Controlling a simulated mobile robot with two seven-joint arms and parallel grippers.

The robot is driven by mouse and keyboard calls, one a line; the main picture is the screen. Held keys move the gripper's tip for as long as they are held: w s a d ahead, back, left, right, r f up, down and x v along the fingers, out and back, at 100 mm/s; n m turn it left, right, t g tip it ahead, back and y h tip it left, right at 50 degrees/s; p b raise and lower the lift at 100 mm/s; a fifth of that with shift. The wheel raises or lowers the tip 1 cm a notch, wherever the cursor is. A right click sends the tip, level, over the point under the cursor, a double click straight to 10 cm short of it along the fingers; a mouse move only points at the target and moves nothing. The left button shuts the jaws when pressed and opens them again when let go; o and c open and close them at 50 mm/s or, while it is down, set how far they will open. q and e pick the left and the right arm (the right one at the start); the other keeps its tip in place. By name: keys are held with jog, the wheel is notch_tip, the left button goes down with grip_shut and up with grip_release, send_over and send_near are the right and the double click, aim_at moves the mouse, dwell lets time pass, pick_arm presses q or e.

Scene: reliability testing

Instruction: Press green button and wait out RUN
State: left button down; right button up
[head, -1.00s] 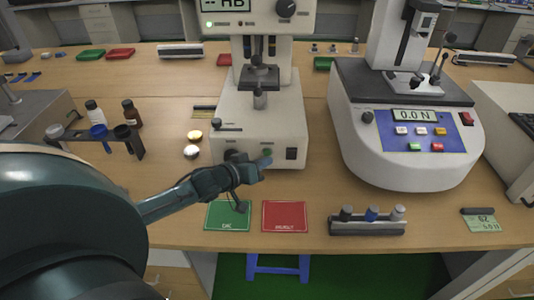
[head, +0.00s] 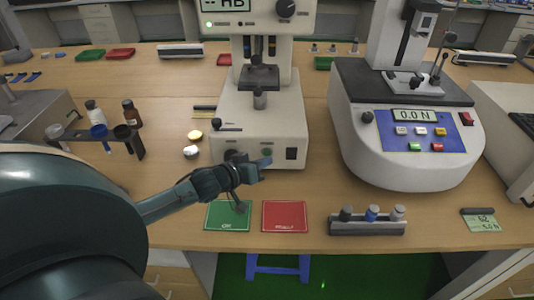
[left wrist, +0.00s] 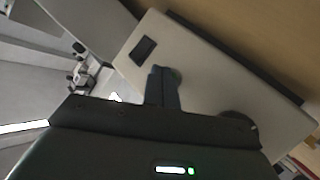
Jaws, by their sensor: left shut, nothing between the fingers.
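The cream hardness tester (head: 258,125) stands at the middle of the bench, with "-- HB" on its display (head: 226,4). The green button (head: 268,152) is on the lower front of its base, partly hidden by my left gripper. My left gripper (head: 264,163) is shut and empty, its fingertips just in front of and slightly below the button. My right gripper is not in view.
A force tester (head: 410,160) reading "0.0 N" stands to the right. Green (head: 227,216) and red (head: 285,217) mats and a rack (head: 367,228) lie near the front edge. A bottle rack (head: 125,140) is at left. A black switch (head: 291,153) is right of the button.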

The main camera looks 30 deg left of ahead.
pick_arm(q)
jog(key=shift+w+a, duration=0.2)
jog(key=shift+w, duration=0.2)
jog(key=shift+w+a, duration=0.2)
jog(key=shift+w, duration=0.1)
dwell(0.8)
dwell(0.3)
jog(key=shift+s+d+r+p, duration=0.1)
jog(key=shift+s+d+p, duration=0.2)
jog(key=shift+s+p, duration=0.35)
jog(key=shift+d, duration=0.1)
